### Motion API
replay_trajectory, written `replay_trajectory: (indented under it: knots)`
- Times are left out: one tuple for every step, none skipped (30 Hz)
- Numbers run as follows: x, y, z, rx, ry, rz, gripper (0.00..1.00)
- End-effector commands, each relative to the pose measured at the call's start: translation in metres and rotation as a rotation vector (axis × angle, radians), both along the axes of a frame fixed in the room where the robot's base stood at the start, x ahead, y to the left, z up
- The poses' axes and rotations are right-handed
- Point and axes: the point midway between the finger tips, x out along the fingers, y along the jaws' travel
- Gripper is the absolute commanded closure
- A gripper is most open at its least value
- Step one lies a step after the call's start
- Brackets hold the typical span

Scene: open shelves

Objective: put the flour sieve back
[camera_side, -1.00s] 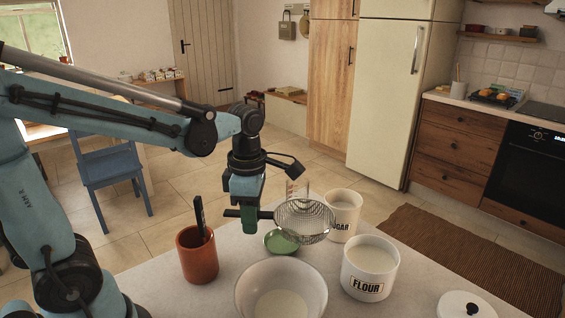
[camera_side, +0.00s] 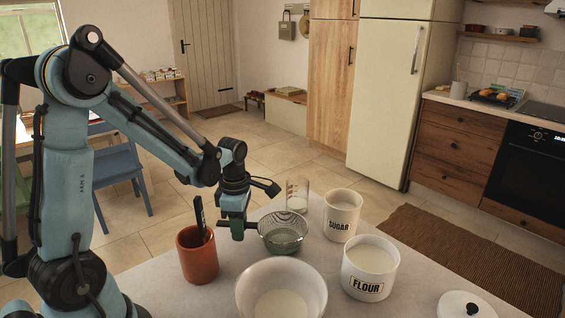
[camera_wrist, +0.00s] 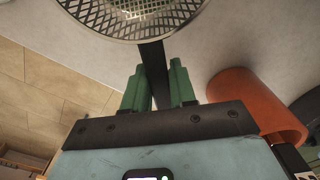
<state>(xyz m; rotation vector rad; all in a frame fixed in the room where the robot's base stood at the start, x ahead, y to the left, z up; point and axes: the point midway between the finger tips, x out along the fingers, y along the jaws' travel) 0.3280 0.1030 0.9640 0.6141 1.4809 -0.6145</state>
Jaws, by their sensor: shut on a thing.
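The flour sieve (camera_side: 283,233), a round wire-mesh bowl with a dark handle, is at the far side of the worktop. My gripper (camera_side: 237,230) is shut on the sieve's handle, left of the bowl. In the wrist view the handle (camera_wrist: 152,60) runs between the two green fingers (camera_wrist: 156,85), and the mesh bowl (camera_wrist: 135,12) is cut off at the top edge.
An orange pot (camera_side: 198,258) with a dark-handled tool stands left of my gripper. A white bowl (camera_side: 245,298) is in front. The sugar jar (camera_side: 342,222) and a glass measuring cup (camera_side: 297,196) stand close to the sieve, with the flour jar (camera_side: 367,285) to the right.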

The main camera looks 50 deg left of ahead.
Motion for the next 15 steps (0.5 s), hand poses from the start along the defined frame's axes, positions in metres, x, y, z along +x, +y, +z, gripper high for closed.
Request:
replay_trajectory:
  knots:
    - [-0.0001,-0.0002,-0.0016,0.0,0.0,0.0,0.99]
    - [-0.0001,-0.0003,-0.002,0.0,0.0,0.0,0.99]
    - [-0.0001,-0.0003,-0.002,0.0,0.0,0.0,0.99]
    - [-0.0002,-0.0004,-0.0019,0.0,0.0,0.0,0.99]
    - [-0.0002,-0.0004,-0.0018,0.0,0.0,0.0,0.99]
    - [-0.0001,-0.0003,-0.0018,0.0,0.0,0.0,0.99]
    - [-0.0002,-0.0004,-0.0017,0.0,0.0,0.0,0.99]
    - [-0.0001,-0.0003,-0.0017,0.0,0.0,0.0,0.99]
    - [-0.0001,-0.0003,-0.0021,0.0,0.0,0.0,0.99]
    - [-0.0001,-0.0003,-0.0027,0.0,0.0,0.0,0.99]
    - [0.0,-0.0003,-0.0036,0.0,0.0,0.0,0.99]
    - [0.0001,-0.0002,-0.0047,0.0,0.0,0.0,0.99]
    - [0.0001,-0.0003,-0.0055,0.0,0.0,0.0,0.99]
    - [0.0001,-0.0001,-0.0051,0.0,0.0,0.0,0.7]
    - [0.0001,-0.0002,-0.005,0.0,0.0,0.0,0.64]
